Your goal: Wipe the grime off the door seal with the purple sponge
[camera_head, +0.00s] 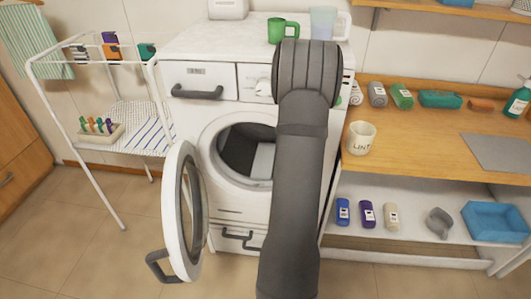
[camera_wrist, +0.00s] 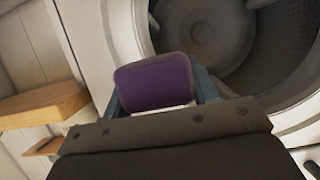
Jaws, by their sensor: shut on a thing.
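The purple sponge (camera_wrist: 153,84) is held between the fingers of my gripper (camera_wrist: 160,92) in the wrist view. It is in front of the washing machine's white front, beside the round opening. The grey door seal (camera_wrist: 272,98) rings the drum opening at the upper right of that view; I cannot make out grime on it. Whether the sponge touches the machine is unclear. In the head view the washer (camera_head: 216,120) has its round door (camera_head: 185,215) swung open to the left. My arm hides the gripper, the sponge and the right side of the opening there.
A drying rack (camera_head: 100,110) stands left of the washer. A wooden counter (camera_head: 410,135) with bottles and a cup labelled LINT (camera_head: 361,138) is at the right, above a shelf with a blue bin (camera_head: 497,222). A green mug (camera_head: 283,30) stands on the washer.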

